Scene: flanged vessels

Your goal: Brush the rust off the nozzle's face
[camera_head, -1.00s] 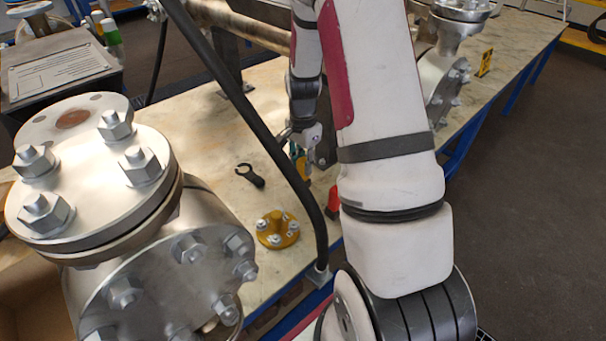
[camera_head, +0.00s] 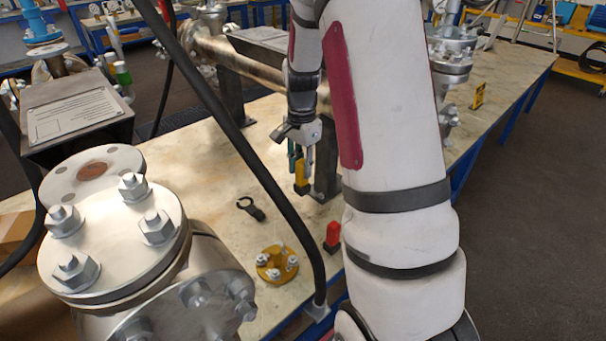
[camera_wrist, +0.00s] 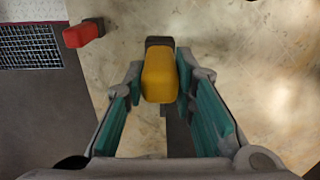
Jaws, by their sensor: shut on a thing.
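My gripper (camera_head: 303,158) has its teal-padded fingers on either side of a yellow block-like tool (camera_head: 301,178) with a dark end. The tool hangs above the bench, pointing down. In the wrist view the yellow tool (camera_wrist: 160,75) sits between the fingertips of my gripper (camera_wrist: 162,95); no bristles can be made out. A pale flanged nozzle face (camera_head: 117,158) with a round rust-brown patch (camera_head: 93,171) stands at the left, behind the bolted vessel cover (camera_head: 115,235). My gripper is well to the right of it and apart from it.
On the bench (camera_head: 225,165) lie a black wrench-like tool (camera_head: 250,208), a yellow bolted flange (camera_head: 277,265) and a red block (camera_head: 333,236). A dark hose or bar (camera_head: 235,130) crosses the view between the nozzle and my gripper. A sloped sign box (camera_head: 75,112) stands behind the nozzle.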

